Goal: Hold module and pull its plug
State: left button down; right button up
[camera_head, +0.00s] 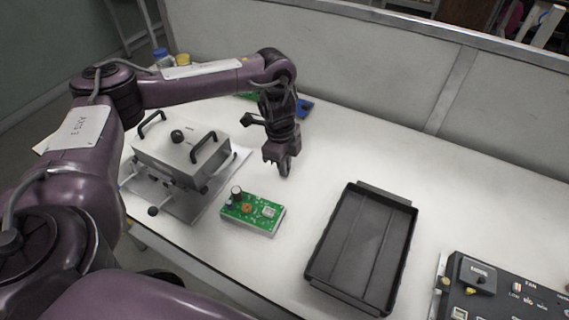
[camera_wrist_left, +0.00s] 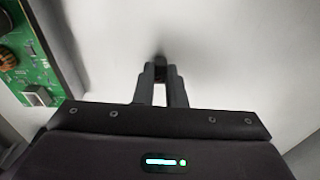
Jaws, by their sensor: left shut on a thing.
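The module, a green circuit board (camera_head: 252,213), lies on the white table with a dark cylinder, a copper-coloured coil and a pale square part on top. It also shows at the upper left of the left wrist view (camera_wrist_left: 38,72). My left gripper (camera_head: 283,172) is behind and right of the board, apart from it, pointing down over bare table. Its fingers (camera_wrist_left: 161,74) are shut on a small dark piece (camera_wrist_left: 160,60), mostly hidden between the tips; I cannot tell whether it is the plug. My right gripper is not in view.
A grey metal fixture (camera_head: 181,150) with black handles stands left of the board. An empty black tray (camera_head: 362,245) lies to the right. A dark panel box (camera_head: 500,292) with a connector is at the lower right. The table behind the tray is clear.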

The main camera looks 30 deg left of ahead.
pick_arm(q)
jog(key=c, duration=1.5)
grip_release()
jog(key=shift+r, duration=0.1)
jog(key=shift+r, duration=0.25)
notch_tip(320, 180, up, 12)
jog(key=a+p, duration=0.1)
jog(key=p, duration=0.2)
jog(key=shift+f+p, duration=0.2)
jog(key=shift+p, duration=0.2)
